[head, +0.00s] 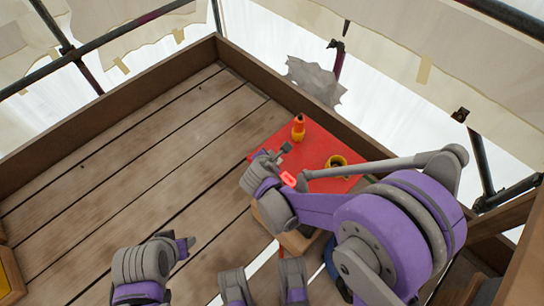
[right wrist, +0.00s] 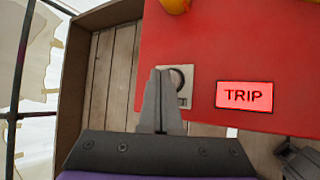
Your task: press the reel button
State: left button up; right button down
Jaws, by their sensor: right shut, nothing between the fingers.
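A red panel (head: 318,148) stands on the deck, and it fills much of the right wrist view (right wrist: 230,45). A dark round button (right wrist: 179,76) sits on a small beige plate (right wrist: 188,90), partly hidden behind my fingers. Beside it is a lit red sign reading TRIP (right wrist: 245,95), also visible in the head view (head: 288,179). My right gripper (head: 285,149) is shut and empty; its fingertips (right wrist: 164,72) overlap the plate's left side in the wrist view. I cannot tell whether they touch. My left gripper (head: 188,246) is low at the left, its jaws unclear.
A wooden edge board (head: 110,115) and scaffold tubes (head: 75,52) border the deck. The planks (head: 130,180) at the left are clear.

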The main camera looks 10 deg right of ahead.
jog(key=shift+f+b, duration=0.35)
jog(key=shift+f, duration=0.1)
dwell(0.4)
jog(key=shift+r, duration=0.1)
jog(key=shift+r+p, duration=0.55)
jog(key=shift+r, duration=0.25)
jog(key=shift+r+p, duration=1.65)
jog(key=shift+r, duration=0.9)
jog(key=shift+f, duration=0.1)
jog(key=shift+d, duration=0.1)
